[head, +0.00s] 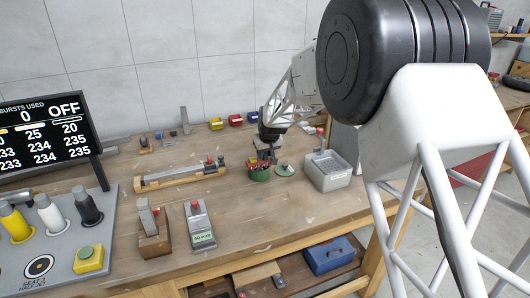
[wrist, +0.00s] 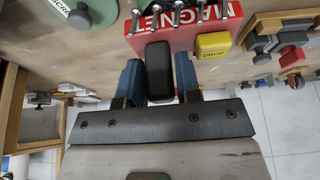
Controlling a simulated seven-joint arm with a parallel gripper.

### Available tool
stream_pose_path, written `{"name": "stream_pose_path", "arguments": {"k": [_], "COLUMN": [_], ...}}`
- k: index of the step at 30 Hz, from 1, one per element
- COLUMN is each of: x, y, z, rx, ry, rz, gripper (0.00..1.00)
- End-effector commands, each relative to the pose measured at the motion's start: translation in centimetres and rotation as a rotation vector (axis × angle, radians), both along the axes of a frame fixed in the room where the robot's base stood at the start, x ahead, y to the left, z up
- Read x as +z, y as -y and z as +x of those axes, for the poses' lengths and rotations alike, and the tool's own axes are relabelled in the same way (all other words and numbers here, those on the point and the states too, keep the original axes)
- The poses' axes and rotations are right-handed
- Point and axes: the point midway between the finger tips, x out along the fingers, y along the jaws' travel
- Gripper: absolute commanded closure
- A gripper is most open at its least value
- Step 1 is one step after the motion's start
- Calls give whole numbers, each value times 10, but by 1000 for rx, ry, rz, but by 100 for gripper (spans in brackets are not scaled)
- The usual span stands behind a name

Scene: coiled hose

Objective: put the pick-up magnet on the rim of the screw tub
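In the head view my gripper (head: 267,146) is low over the green screw tub (head: 259,175), with small red and yellow parts showing at the tub's top. Whether the magnet touches the rim cannot be told. The tub's green lid (head: 285,170) lies beside it, also in the wrist view (wrist: 82,12).
A grey bin (head: 328,172) stands right of the lid. A long wooden fixture (head: 180,180) and two small stands (head: 153,230) (head: 200,226) are to the left. Small coloured bins (head: 235,120) line the back. The bench front is mostly clear.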

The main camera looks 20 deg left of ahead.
Motion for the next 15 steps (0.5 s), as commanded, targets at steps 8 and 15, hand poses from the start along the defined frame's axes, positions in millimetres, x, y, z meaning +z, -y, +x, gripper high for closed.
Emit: {"name": "stream_pose_path", "arguments": {"k": [8,15], "x": [0,3], "y": [0,0], "z": [0,0], "rx": [0,0], "ry": [0,1], "rz": [0,1], "gripper": [49,49]}}
